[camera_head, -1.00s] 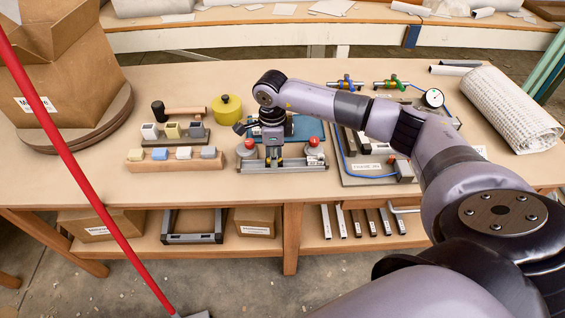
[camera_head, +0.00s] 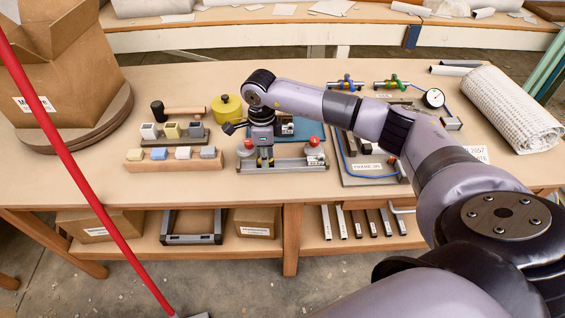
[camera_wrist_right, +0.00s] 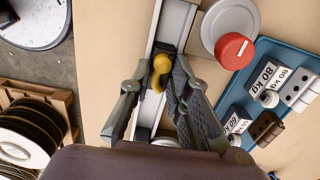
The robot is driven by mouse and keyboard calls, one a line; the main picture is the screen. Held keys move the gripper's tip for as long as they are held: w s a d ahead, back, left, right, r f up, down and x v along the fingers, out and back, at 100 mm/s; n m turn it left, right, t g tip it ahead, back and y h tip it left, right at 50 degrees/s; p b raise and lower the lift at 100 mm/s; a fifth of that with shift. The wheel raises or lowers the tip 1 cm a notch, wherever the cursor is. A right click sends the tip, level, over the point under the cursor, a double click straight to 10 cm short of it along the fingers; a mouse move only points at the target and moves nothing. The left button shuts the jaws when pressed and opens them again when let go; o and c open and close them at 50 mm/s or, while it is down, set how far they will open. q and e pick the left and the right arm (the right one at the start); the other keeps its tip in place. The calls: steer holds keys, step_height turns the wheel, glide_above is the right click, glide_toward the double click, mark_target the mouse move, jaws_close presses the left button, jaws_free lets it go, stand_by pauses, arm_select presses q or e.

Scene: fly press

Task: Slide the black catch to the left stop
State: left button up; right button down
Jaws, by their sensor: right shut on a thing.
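The black catch (camera_wrist_right: 166,48) with its yellow knob (camera_wrist_right: 160,68) sits on the pale metal rail in the right wrist view. The rail (camera_head: 300,168) lies along the bench front in the head view, with a red-topped round knob (camera_head: 249,144) near its left end and another (camera_head: 314,141) near its right end. My right gripper (camera_head: 265,160) points down over the rail, nearer the left knob. In the wrist view its fingers (camera_wrist_right: 158,82) are shut on the catch at the yellow knob. The gripper largely hides the catch in the head view. My left gripper is not in view.
A blue tray (camera_wrist_right: 277,65) with labelled blocks lies behind the rail. A wooden rack (camera_head: 140,166) with coloured blocks stands to the left, a yellow pot (camera_head: 227,108) behind. A fixture board (camera_head: 350,180) lies right. A red pole (camera_head: 75,170) crosses the left side.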

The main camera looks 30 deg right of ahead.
steer(key=shift+w+a+b, duration=0.2)
steer(key=shift+w+a, duration=0.1)
steer(key=shift+a, duration=0.2)
steer(key=shift+w+a+b, duration=0.2)
steer(key=shift+w+a, duration=0.1)
steer(key=shift+a, duration=0.2)
steer(key=shift+w+a+b, duration=0.35)
steer(key=shift+w+a, duration=0.1)
steer(key=shift+a, duration=0.3)
steer(key=c, duration=1.4)
jaws_free()
steer(key=shift+c, duration=0.2)
steer(key=shift+c, duration=1.2)
steer(key=shift+r, duration=0.1)
